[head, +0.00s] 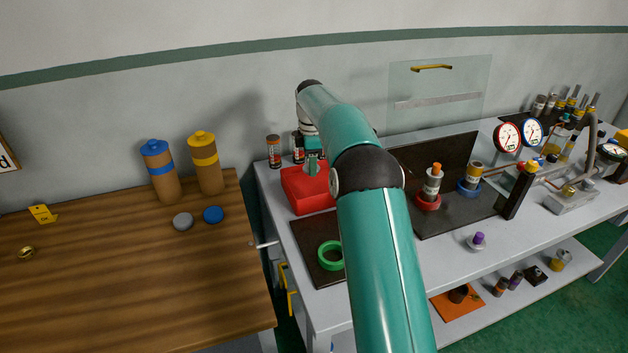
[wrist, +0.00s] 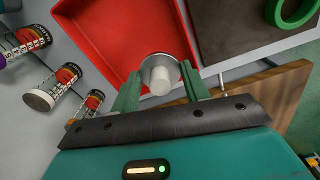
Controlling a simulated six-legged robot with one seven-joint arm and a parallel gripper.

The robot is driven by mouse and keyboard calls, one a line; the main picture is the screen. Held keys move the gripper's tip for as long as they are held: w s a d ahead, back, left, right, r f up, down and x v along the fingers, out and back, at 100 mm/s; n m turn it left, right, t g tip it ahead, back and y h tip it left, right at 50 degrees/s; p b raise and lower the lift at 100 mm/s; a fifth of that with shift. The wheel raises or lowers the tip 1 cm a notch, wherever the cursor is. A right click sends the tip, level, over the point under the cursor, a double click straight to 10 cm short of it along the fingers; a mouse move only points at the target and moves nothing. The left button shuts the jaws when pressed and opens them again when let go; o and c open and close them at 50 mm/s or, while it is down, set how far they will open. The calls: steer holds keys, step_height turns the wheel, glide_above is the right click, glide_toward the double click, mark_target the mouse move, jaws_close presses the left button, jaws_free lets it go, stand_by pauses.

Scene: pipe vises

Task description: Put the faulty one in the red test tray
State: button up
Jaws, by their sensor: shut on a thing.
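The red test tray (head: 303,196) sits on the grey bench behind my arm; its inside and walls fill the upper part of the wrist view (wrist: 115,35). My gripper (wrist: 160,80) is shut on a pale cylindrical part (wrist: 161,77) with a wider round metallic rim. The part is seen nearly end-on, over or beside the tray's near corner; I cannot tell its height above the tray. In the head view my gripper (head: 312,162) is at the tray, partly hidden by my arm. No fault mark shows on the held part.
Labelled cartridges (head: 273,151) stand behind the tray, close to my gripper in the wrist view (wrist: 48,92). A dark mat with a green ring (head: 329,256) lies in front of the tray. A wooden table (head: 120,270) is at left. Vises and gauges (head: 508,137) stand at right.

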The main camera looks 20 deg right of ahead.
steer(key=f, duration=0.3)
steer(key=shift+w+f, duration=0.2)
steer(key=shift+w, duration=0.15)
steer(key=shift+s+f, duration=0.15)
steer(key=shift+s, duration=0.15)
steer(key=shift+w+f, duration=0.1)
steer(key=shift+f, duration=1.6)
steer(key=shift+f, duration=0.1)
steer(key=o, duration=1)
steer(key=shift+f, duration=0.15)
steer(key=shift+o, duration=0.2)
